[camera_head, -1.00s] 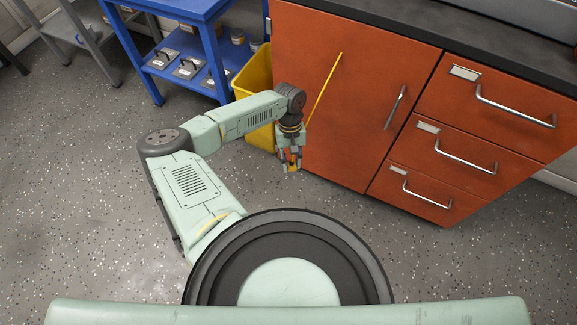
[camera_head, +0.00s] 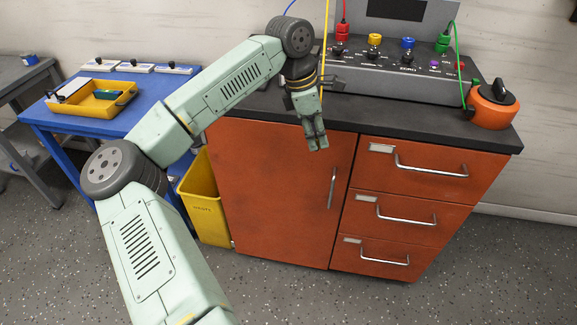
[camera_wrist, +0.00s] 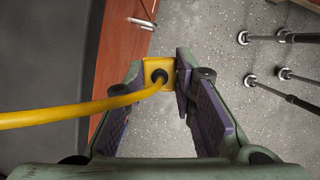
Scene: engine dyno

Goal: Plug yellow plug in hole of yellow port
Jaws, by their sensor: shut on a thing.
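My gripper (camera_head: 316,143) hangs in front of the orange cabinet, just below the edge of the dark counter. It is shut on the yellow plug (camera_wrist: 153,72), which shows between the fingers in the wrist view. A yellow cable (camera_wrist: 70,115) runs from the plug to the left. In the head view the plug itself cannot be made out, but a yellow cable (camera_head: 325,40) rises beside my wrist. A yellow fitting, which looks like the yellow port (camera_head: 375,39), stands on the grey panel at the back of the counter, up and right of my gripper.
The grey panel (camera_head: 400,82) also carries red (camera_head: 341,29), blue (camera_head: 408,43) and green (camera_head: 443,43) fittings; red and green cables show. An orange round device (camera_head: 492,105) stands at the counter's right. A blue table (camera_head: 70,112) with a yellow tray and a yellow bin (camera_head: 205,205) are left.

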